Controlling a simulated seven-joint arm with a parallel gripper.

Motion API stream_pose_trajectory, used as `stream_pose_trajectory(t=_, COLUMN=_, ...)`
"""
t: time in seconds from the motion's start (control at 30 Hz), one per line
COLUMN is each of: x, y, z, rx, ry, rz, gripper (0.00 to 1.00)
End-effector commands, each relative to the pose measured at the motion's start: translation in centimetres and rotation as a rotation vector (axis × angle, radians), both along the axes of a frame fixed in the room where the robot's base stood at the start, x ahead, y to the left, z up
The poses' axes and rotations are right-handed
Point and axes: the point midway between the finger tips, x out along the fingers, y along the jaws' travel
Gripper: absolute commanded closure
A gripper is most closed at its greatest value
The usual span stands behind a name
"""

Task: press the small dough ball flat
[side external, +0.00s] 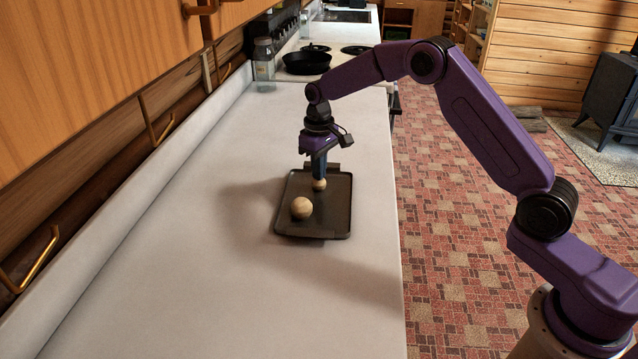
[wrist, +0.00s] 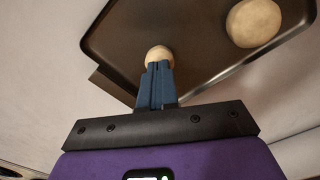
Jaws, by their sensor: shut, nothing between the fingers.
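A small round dough ball (side external: 319,184) sits on a dark baking tray (side external: 320,227), towards its far end. A larger dough ball (side external: 302,208) sits on the same tray, nearer the camera and a little left. My gripper (side external: 319,176) points down with its fingers shut, right at the top of the small ball. In the wrist view the blue fingertips (wrist: 159,65) are together and overlap the small ball (wrist: 158,53), hiding part of it. I cannot tell whether they touch it. The small ball still looks round. The larger ball (wrist: 253,23) is clear of the fingers.
The tray lies on a long pale counter (side external: 190,270) with free room around it. A black pan (side external: 307,62) on the stove and a glass jar (side external: 264,60) stand farther back. Wooden cupboards (side external: 90,70) overhang the left side. The counter's right edge drops to the floor.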

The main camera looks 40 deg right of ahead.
Motion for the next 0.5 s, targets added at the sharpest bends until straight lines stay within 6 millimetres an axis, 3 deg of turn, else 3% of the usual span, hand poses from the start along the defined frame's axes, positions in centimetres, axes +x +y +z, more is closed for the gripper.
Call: stream_pose_trajectory(t=0.5, x=0.00, y=-0.01, z=-0.44, rx=0.000, ry=0.000, rz=0.000, gripper=1.00)
